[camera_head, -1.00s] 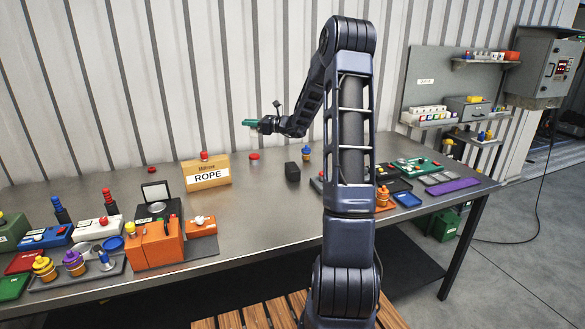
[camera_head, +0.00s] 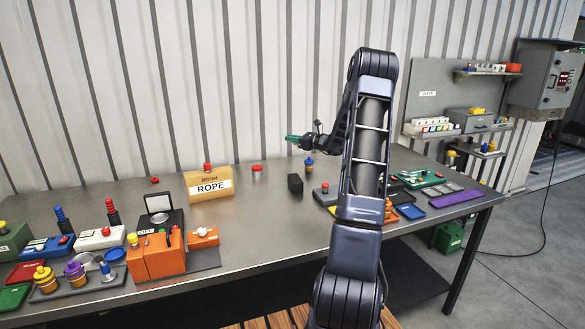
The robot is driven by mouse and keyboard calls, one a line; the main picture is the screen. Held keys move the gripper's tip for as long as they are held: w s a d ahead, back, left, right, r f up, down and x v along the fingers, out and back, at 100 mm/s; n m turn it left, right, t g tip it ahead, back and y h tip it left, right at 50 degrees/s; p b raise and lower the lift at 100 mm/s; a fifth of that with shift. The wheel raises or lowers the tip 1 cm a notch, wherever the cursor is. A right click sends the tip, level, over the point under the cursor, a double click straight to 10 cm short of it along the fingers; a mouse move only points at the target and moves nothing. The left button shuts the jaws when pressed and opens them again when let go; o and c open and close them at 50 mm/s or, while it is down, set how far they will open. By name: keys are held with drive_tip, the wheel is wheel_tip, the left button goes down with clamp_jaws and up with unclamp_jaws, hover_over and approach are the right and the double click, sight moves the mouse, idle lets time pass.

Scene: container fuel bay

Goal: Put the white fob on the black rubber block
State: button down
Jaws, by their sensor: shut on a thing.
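The black rubber block (camera_head: 295,184) stands on the metal table, right of the ROPE box, with its top bare. My gripper (camera_head: 293,138) is above and behind it in the picture, against the pale wall. It is shut, with a green piece at its tip; I cannot tell whether this is a finger or the held thing. I cannot make out a white fob in the jaws. A small white thing (camera_head: 201,231) lies on an orange block at the left; it is too small to name.
The ROPE box (camera_head: 209,185) stands left of the black block. My arm hides part of the right side.

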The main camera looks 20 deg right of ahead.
wheel_tip(320, 180, down, 13)
drive_tip(key=shift+f, duration=0.1)
idle(0.5)
drive_tip(key=shift+f, duration=0.1)
drive_tip(key=c, duration=1.4)
unclamp_jaws()
